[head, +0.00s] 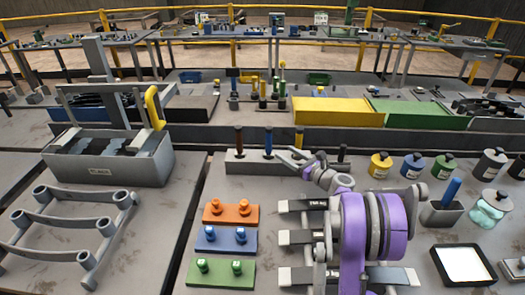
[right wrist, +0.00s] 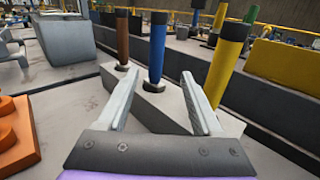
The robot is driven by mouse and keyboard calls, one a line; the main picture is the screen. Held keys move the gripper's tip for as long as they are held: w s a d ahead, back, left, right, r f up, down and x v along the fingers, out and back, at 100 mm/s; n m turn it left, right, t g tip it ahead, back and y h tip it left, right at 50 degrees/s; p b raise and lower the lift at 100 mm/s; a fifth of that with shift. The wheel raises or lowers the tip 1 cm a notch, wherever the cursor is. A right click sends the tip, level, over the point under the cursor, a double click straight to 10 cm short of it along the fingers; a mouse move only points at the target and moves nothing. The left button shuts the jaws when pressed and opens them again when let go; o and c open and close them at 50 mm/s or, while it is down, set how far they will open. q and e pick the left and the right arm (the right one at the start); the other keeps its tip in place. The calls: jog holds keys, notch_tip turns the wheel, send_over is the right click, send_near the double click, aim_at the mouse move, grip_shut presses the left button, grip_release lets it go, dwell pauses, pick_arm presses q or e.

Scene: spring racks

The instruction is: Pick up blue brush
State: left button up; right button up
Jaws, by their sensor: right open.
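The blue brush (head: 268,141) stands upright in a light grey block (head: 240,161), between a brown-handled one (head: 239,140) and a yellow-handled one (head: 299,137). In the right wrist view the blue brush (right wrist: 157,50) has a blue handle with a dark top and a dark collar at its base. My right gripper (head: 288,158) is open and empty, close to the block. In the right wrist view its fingertips (right wrist: 160,76) frame the lower blue handle from the near side, with no clear contact. The brush's lower end is hidden in the block. My left gripper is not in view.
Orange (head: 232,205), blue (head: 226,235) and green (head: 222,262) plates lie left of my right arm. A cup (head: 441,214) with another blue handle stands right, near several lidded pots. A dark ledge (head: 330,137) runs behind the block.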

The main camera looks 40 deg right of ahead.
aim_at(271, 146)
jog(key=w, duration=0.4)
jog(key=shift+a, duration=0.2)
jog(key=w, duration=0.2)
jog(key=w+a+p, duration=0.1)
jog(key=w, duration=0.1)
jog(key=shift+w+f, duration=0.2)
jog(key=shift+w, duration=0.15)
jog(key=shift+w+f+p, duration=0.1)
jog(key=shift+w+p, duration=0.2)
jog(key=shift+w, duration=0.1)
jog(key=shift+s, duration=0.15)
jog(key=shift+c, duration=0.9)
grip_shut()
